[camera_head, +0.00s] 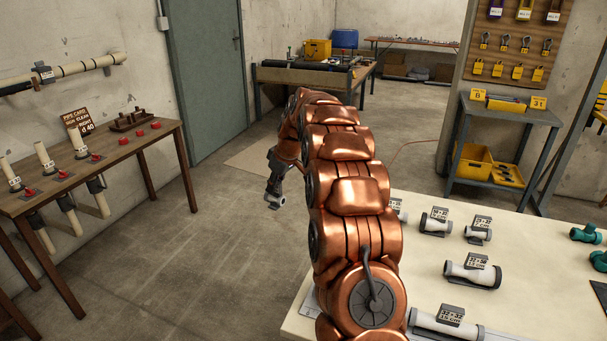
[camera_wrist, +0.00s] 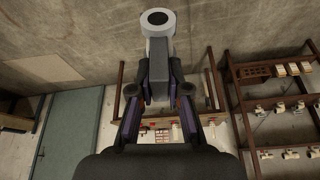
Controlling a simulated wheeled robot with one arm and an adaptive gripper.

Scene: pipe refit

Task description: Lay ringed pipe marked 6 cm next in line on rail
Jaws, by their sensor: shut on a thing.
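My gripper (camera_head: 275,182) hangs in the air left of my copper arm, over the open floor between the left bench and the pale table. It is shut on a short pipe (camera_wrist: 157,50). In the wrist view the pipe stands out beyond the fingertips (camera_wrist: 157,88), with a light grey ring (camera_wrist: 158,20) around its dark open end. I cannot read a marking on it. On the left wall runs a line of beige pipe (camera_head: 85,67) with dark fittings; I cannot tell for sure whether it lies on the rail.
The pale table (camera_head: 535,255) holds several tagged pipe pieces, among them one at front (camera_head: 440,323) and one at middle right (camera_head: 472,272). The left bench (camera_head: 150,147) carries upright pipes, red clips and a sign (camera_head: 78,121). A grey cart (camera_head: 510,115) stands behind.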

